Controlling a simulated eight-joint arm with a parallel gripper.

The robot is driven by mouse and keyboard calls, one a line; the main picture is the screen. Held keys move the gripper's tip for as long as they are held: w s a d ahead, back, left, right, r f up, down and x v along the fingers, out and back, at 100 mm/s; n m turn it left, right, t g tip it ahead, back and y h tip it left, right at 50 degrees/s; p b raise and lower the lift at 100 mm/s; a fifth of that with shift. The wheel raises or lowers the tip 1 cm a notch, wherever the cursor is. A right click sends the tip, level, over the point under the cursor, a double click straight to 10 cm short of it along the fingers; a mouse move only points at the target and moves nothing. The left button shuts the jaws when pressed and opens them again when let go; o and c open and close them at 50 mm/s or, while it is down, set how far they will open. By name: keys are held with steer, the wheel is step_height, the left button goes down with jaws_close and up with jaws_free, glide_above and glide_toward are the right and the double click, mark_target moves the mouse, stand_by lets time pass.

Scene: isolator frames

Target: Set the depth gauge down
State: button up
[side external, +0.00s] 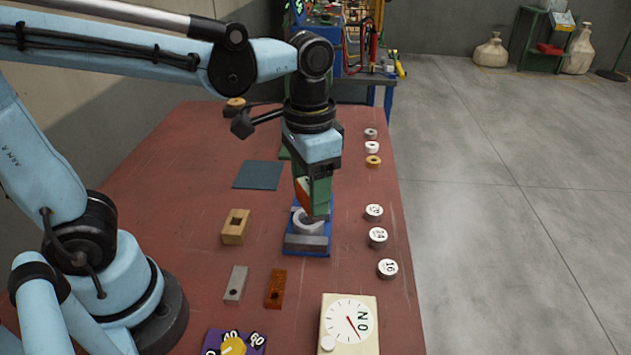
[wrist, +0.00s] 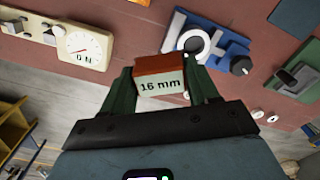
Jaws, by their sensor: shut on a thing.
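The depth gauge, a small block with an orange-red top and a pale face marked "16 mm" (wrist: 160,86), is held between the two green fingers of my gripper (wrist: 161,80). In the side external view my gripper (side external: 314,198) points down over the workbench, and an orange part of the block (side external: 303,193) shows at the fingers. Just below is a blue fixture (side external: 306,251) with a pale ring and a grey block; it also shows in the wrist view (wrist: 180,27). Whether the held block touches the fixture cannot be told.
The red-brown bench top (side external: 190,190) carries a wooden block with a square hole (side external: 236,227), a grey bar (side external: 236,283), an orange-brown bar (side external: 275,288), a dial box (side external: 348,323) and a purple knob panel (side external: 216,339). Several round weights line the right edge. A dark flat mat (side external: 258,175) lies bare.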

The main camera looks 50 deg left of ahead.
steer(key=s+d+r, duration=0.2)
steer(key=d+r, duration=0.1)
steer(key=d, duration=0.1)
steer(key=s+a+f+n, duration=0.1)
steer(key=s+a+n, duration=0.65)
steer(key=n, duration=0.45)
steer(key=shift+w+a+f, duration=0.45)
steer(key=shift+a+f, duration=1.4)
steer(key=shift+a, duration=0.1)
steer(key=shift+w+a+f, duration=0.45)
steer(key=shift+a+f, duration=1.45)
steer(key=shift+a, duration=0.1)
steer(key=shift+w+a+f, duration=0.45)
steer(key=shift+a+f, duration=1.4)
steer(key=shift+a, duration=0.1)
steer(key=shift+f, duration=0.1)
steer(key=shift+f, duration=0.3)
steer(key=o, duration=1.3)
steer(key=shift+c, duration=0.2)
